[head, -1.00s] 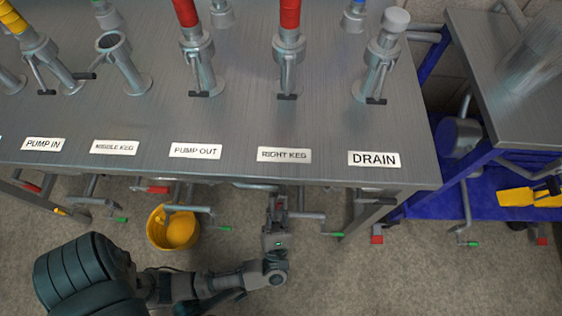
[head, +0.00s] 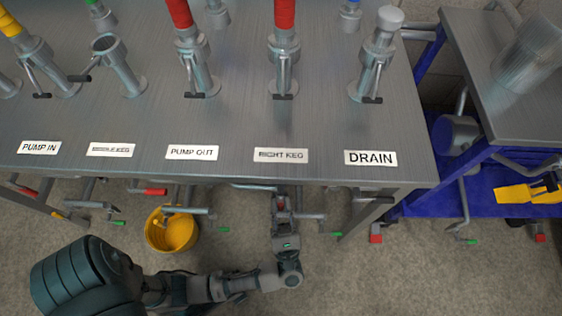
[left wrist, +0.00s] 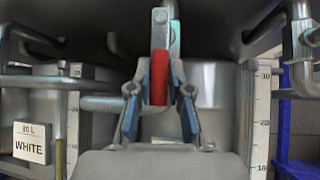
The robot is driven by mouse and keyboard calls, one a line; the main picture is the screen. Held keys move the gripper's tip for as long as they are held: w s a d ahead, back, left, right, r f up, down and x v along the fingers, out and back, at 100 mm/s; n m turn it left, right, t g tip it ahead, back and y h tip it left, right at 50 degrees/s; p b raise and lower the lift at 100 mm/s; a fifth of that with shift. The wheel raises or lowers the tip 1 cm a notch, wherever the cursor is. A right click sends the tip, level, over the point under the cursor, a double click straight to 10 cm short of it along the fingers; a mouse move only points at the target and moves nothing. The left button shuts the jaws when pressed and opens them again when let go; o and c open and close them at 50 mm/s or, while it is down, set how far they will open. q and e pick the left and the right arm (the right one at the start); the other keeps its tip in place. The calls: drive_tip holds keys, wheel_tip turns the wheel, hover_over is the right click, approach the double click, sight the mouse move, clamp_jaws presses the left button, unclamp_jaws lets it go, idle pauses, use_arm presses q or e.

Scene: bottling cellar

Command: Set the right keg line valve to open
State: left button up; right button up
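The right keg label (head: 281,155) is on the table front, below a pipe with a red hose (head: 285,15) and a black-tipped lever (head: 283,97). Under the table edge below that label is a valve with a red handle (left wrist: 159,79). My left gripper (head: 284,200) is at this handle, its arm coming from the lower left. In the left wrist view its two blue-padded fingers (left wrist: 159,95) stand on either side of the red handle, with a narrow gap visible. Contact at the far fingertips is unclear. My right gripper is not in view.
The steel table (head: 225,125) overhangs the gripper. Side pipes with green ends (head: 223,229) and a yellow bucket (head: 172,232) lie left of it. A blue-framed bench (head: 470,195) stands at right. In the wrist view, pipes and a scale (left wrist: 262,115) flank the gripper.

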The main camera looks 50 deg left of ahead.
use_arm(q)
drive_tip(key=o, duration=0.3)
drive_tip(key=shift+d, duration=0.1)
drive_tip(key=v, duration=1.2)
drive_tip(key=shift+f, duration=0.1)
